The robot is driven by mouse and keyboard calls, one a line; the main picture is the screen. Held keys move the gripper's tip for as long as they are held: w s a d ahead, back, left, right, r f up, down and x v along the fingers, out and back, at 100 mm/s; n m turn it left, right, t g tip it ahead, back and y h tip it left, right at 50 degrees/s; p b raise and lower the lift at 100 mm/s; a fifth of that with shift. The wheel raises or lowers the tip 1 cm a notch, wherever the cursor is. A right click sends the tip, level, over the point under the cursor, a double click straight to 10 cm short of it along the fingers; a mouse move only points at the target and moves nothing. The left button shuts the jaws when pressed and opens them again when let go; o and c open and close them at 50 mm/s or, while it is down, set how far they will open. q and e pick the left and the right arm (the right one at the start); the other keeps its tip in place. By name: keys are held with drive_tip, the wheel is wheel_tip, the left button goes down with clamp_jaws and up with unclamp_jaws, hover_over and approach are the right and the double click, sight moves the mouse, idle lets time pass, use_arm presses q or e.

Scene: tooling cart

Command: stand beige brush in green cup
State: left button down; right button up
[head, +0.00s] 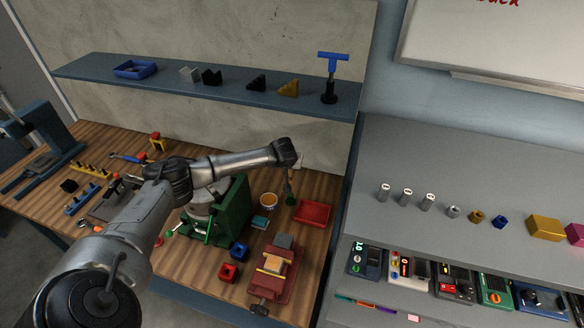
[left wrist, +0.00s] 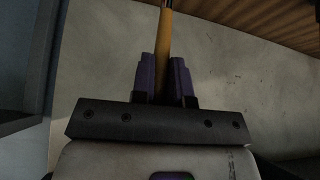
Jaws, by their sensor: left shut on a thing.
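My left gripper (head: 297,163) is at the end of the arm above the back of the wooden bench, near the wall panel. In the left wrist view its jaws (left wrist: 166,85) are shut on a thin tan handle (left wrist: 165,40), which looks like the beige brush; its far end leaves the top of the picture. In the head view a slim upright shape hangs below the gripper, over a small green thing (head: 291,199) that may be the green cup. I cannot tell whether they touch. My right gripper is not in view.
A white round container with an orange inside (head: 268,201) stands just left of the green thing. A red tray (head: 312,213) is to its right, a red vise (head: 275,271) in front. A green machine (head: 232,212) stands left, and a blue shelf (head: 220,91) runs above.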

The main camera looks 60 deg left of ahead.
sight(290, 177)
use_arm(q)
drive_tip(key=shift+f+b, duration=1)
drive_tip(key=shift+f, duration=0.85)
drive_tip(key=shift+f+b, duration=0.3)
drive_tip(key=shift+f, duration=0.25)
drive_tip(key=shift+b, duration=0.35)
drive_tip(key=shift+f+b, duration=0.35)
drive_tip(key=shift+b, duration=0.1)
drive_tip(key=shift+f, duration=0.15)
idle(0.8)
drive_tip(key=shift+f+b, duration=0.55)
